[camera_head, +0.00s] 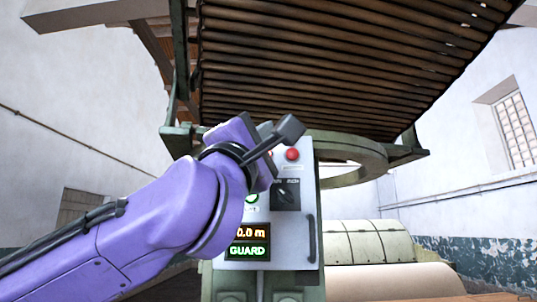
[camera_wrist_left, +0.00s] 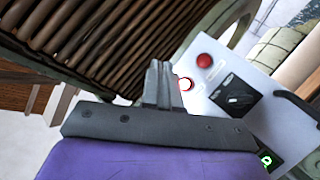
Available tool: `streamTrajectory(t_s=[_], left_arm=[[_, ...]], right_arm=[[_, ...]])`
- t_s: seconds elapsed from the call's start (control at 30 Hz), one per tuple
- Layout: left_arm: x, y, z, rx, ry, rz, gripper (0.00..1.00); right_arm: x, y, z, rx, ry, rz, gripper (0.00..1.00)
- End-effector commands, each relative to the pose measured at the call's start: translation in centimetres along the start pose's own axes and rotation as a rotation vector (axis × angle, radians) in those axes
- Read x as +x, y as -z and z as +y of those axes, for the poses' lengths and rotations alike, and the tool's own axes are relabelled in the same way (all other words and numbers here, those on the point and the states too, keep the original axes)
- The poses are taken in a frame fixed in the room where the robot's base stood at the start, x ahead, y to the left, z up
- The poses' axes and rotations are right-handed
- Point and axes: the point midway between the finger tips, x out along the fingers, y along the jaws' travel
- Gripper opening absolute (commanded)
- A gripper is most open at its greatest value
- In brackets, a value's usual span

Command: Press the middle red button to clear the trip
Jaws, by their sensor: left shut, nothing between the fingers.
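The grey-white control panel (camera_head: 298,222) stands ahead, with a red button (camera_head: 292,154) at its upper right. In the left wrist view this unlit red button (camera_wrist_left: 204,61) is at the panel's far side, and a second red button (camera_wrist_left: 185,84), bright in its middle, is beside it, partly covered by my fingers. My left gripper (camera_head: 264,130) is in front of the panel's upper part and hides the rest of the button row in the head view. Its fingers (camera_wrist_left: 160,66) are shut and empty, close to the bright button in the picture; contact cannot be told.
A black rotary switch (camera_head: 286,194) is below the buttons. The panel also bears a lit green "GUARD" display (camera_head: 247,251) and a dark handle (camera_head: 311,238). A slatted wooden apron (camera_head: 320,75) hangs above, and a green ring frame (camera_head: 350,150) juts out behind.

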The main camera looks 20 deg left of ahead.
Motion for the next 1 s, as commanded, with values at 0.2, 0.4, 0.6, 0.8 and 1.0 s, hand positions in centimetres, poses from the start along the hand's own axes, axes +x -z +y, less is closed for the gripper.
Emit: streamTrajectory(t_s=[0.2, 0.4, 0.6, 0.8, 1.0], left_arm=[[0.2, 0.3, -0.1, 0.002, 0.001, 0.003, 0.0], [1.9, 1.4, -1.3, 0.001, 0.004, 0.003, 0.0], [4.1, 2.8, -2.8, 0.0, 0.004, 0.003, 0.0], [5.5, 4.0, -4.2, 0.0, 0.002, 0.001, 0.0], [6.1, 4.4, -4.6, 0.001, 0.002, -0.001, 0.0]], right_arm=[[-0.1, 0.0, 0.0, 0.0, 0.0, 0.0, 0.57], [-0.9, 0.4, 0.1, 0.0, 0.0, 0.0, 0.57], [-1.8, 0.8, 0.2, 0.0, 0.0, 0.0, 0.57], [-1.7, 0.7, 0.1, 0.0, 0.0, 0.0, 0.57], [-1.7, 0.7, 0.1, 0.0, 0.0, 0.0, 0.57]])
